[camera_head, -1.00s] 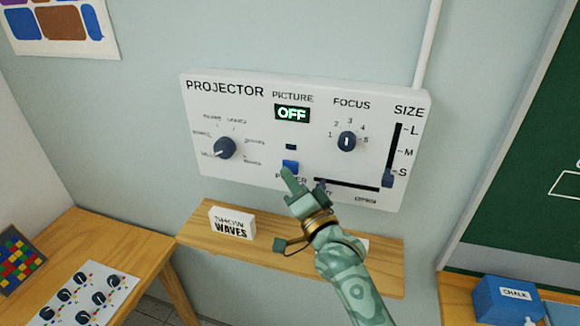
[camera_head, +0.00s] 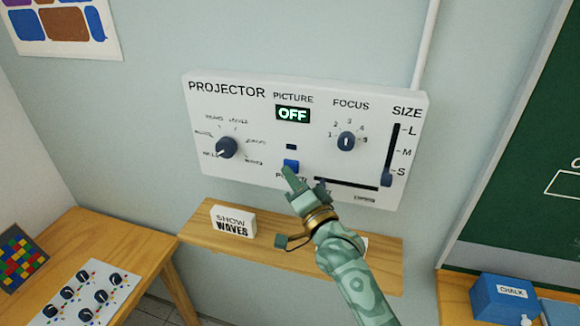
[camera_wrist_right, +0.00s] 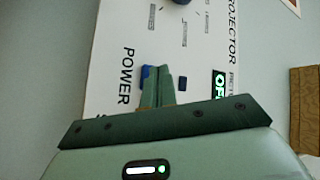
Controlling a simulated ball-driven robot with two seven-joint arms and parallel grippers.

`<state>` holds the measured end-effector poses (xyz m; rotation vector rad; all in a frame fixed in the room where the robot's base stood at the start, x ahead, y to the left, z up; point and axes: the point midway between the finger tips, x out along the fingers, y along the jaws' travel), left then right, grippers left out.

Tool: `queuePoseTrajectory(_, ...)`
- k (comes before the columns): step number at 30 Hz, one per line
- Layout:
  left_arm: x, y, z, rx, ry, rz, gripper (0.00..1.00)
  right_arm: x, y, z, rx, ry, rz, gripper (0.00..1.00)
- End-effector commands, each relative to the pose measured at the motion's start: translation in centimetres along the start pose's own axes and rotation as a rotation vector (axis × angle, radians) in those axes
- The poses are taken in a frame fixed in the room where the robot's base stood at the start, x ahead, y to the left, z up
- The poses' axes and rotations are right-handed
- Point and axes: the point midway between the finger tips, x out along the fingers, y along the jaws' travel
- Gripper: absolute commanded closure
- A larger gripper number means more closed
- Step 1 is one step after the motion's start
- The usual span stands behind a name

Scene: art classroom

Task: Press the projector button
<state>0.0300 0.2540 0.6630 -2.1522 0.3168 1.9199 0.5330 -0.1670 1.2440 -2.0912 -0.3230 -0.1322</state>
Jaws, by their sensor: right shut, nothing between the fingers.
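The white projector panel (camera_head: 265,150) is on the wall in the head view, and its PICTURE display (camera_head: 292,114) reads OFF. The blue power button (camera_head: 291,165) is below it, above a partly hidden POWER label. My right gripper (camera_head: 288,172) is shut and empty, its fingertips at the button's lower edge; I cannot tell whether they touch it. In the right wrist view the closed fingers (camera_wrist_right: 157,78) overlap the blue button (camera_wrist_right: 147,73), next to the POWER label. My left gripper is not in view.
The panel also has a selector dial (camera_head: 226,147), a focus knob (camera_head: 346,141) and a size slider (camera_head: 387,177). A wooden shelf (camera_head: 290,236) below holds a SHOW WAVES block (camera_head: 233,221). A blue chalk box (camera_head: 503,299) stands at lower right.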

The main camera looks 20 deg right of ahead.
Motion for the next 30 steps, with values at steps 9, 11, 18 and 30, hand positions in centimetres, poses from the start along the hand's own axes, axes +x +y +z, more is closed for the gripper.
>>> queuePoseTrajectory(9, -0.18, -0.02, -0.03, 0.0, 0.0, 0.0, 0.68, 0.55, -0.25, -1.19, -0.011, 0.018, -0.012, 1.0)
queuePoseTrajectory(11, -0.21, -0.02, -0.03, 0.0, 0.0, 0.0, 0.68, 0.6, -0.24, -1.25, -0.012, 0.019, -0.012, 1.0)
queuePoseTrajectory(18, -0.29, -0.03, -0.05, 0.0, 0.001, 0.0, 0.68, 0.79, -0.14, -1.44, -0.013, 0.02, -0.013, 1.0)
queuePoseTrajectory(30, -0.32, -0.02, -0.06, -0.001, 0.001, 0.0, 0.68, 0.82, -0.16, -1.52, -0.015, 0.021, -0.015, 1.0)
